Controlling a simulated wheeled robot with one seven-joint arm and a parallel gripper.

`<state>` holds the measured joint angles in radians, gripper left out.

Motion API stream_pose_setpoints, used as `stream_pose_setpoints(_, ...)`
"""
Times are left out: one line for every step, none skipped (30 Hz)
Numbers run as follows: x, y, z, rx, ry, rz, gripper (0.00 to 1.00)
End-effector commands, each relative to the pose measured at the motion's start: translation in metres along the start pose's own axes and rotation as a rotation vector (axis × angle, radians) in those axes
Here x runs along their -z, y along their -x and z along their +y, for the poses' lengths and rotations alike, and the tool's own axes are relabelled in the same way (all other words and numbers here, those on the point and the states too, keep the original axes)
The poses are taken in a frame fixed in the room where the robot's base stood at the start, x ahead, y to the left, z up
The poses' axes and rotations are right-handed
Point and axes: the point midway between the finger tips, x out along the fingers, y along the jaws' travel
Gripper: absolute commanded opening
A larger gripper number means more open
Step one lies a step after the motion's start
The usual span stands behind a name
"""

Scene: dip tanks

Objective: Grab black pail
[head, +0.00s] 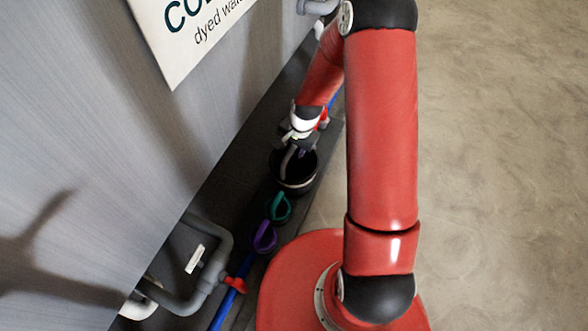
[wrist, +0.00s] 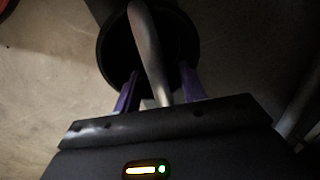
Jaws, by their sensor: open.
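The black pail (head: 296,184) stands upright on a dark strip at the foot of the grey wall in the head view. In the wrist view its round black rim (wrist: 104,55) is at the top, with a grey curved handle (wrist: 147,40) arching across the opening. My gripper (wrist: 160,78) is open, with one purple finger on each side of the handle. I cannot tell whether either finger touches it. In the head view my gripper (head: 300,150) is at the pail's top and hides part of it.
A green looped item (head: 278,208) and a purple one (head: 264,238) stand near the pail. Grey pipes (head: 215,265), a red valve handle (head: 236,284) and a blue pipe (head: 222,312) run along the wall. A sign (head: 190,35) hangs above. The floor at right is clear.

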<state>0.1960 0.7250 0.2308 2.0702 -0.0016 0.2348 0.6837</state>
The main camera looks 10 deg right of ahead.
Motion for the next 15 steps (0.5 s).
stream_pose_setpoints(-0.0001, -0.0016, 0.0004, 0.0, 0.0, 0.0, 0.41)
stream_pose_setpoints(-0.0001, -0.002, 0.0004, 0.0, 0.0, 0.0, 0.41)
stream_pose_setpoints(-0.0001, -0.0025, 0.0005, 0.0, 0.0, 0.0, 0.41)
stream_pose_setpoints(-0.0001, -0.0028, 0.0006, 0.0, 0.0, 0.0, 0.41)
stream_pose_setpoints(-0.0001, -0.003, 0.0006, 0.0, 0.0, 0.0, 0.41)
stream_pose_setpoints(-0.0001, -0.0032, 0.0006, 0.0, 0.0, 0.0, 0.41)
stream_pose_setpoints(-0.0001, -0.0033, 0.0007, 0.0, -0.001, 0.0, 0.41)
stream_pose_setpoints(-0.0001, -0.0032, 0.0006, 0.0, -0.001, 0.0, 0.41)
stream_pose_setpoints(-0.0001, -0.0031, 0.0006, 0.0, -0.001, 0.0, 0.41)
stream_pose_setpoints(-0.0001, -0.003, 0.0006, 0.0, -0.001, 0.0, 0.41)
stream_pose_setpoints(-0.0001, -0.003, 0.0006, 0.0, -0.001, 0.0, 0.41)
stream_pose_setpoints(-0.0001, -0.0029, 0.0006, 0.0, -0.001, 0.0, 0.41)
stream_pose_setpoints(-0.0001, -0.0029, 0.0006, 0.0, -0.001, 0.0, 0.41)
stream_pose_setpoints(-0.0001, -0.0029, 0.0006, 0.0, -0.001, 0.0, 0.41)
stream_pose_setpoints(-0.0001, -0.0029, 0.0006, 0.0, 0.0, 0.0, 0.37)
